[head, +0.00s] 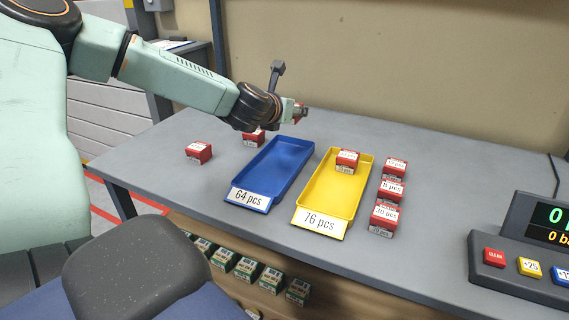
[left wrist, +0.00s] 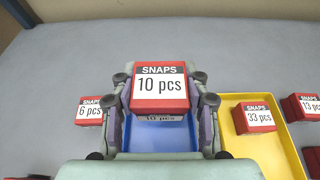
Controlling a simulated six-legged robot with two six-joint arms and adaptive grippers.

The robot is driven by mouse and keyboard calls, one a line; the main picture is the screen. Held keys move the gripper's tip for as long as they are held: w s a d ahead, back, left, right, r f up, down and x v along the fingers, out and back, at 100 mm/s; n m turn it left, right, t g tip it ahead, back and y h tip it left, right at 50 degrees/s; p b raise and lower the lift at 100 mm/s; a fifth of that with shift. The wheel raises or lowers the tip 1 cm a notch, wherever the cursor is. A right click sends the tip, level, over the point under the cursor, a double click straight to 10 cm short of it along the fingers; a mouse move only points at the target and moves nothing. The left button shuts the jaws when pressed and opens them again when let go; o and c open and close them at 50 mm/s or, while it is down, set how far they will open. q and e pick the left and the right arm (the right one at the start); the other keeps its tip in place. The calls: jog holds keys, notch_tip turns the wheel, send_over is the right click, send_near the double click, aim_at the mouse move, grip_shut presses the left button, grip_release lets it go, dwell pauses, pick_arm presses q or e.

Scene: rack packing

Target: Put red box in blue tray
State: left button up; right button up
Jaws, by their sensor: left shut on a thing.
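My left gripper (head: 297,110) is shut on a red box with a white label, held up near the far end of the blue tray (head: 249,199). In the left wrist view the held red box (left wrist: 160,92) reads "SNAPS 10 pcs" and sits between the two fingers. The blue tray (left wrist: 143,137) shows below and behind it in that view, partly hidden by the gripper. The blue tray looks empty and carries a "64 pcs" label in the head view. My right gripper is not in view.
The yellow tray (head: 322,207), labelled "76 pcs", lies to the right with one red box (head: 347,160) in it. Several red boxes (head: 385,215) stand to its right. Two more, one at left (head: 198,152), stand left of the blue tray. A button console (head: 520,260) is at far right.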

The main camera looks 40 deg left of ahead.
pick_arm(q)
jog(key=f, duration=0.2)
jog(key=f+b, duration=0.2)
jog(key=f, duration=0.1)
jog(key=shift+a+f, duration=0.3)
jog(key=shift+a+f+b, duration=0.1)
jog(key=shift+f+b, duration=0.2)
jog(key=shift+f, duration=0.05)
jog(key=shift+d+f, duration=0.2)
jog(key=shift+f, duration=0.2)
notch_tip(320, 180, down, 3)
jog(key=shift+b, duration=0.95)
jog(key=shift+w+a, duration=0.1)
jog(key=shift+r, duration=0.1)
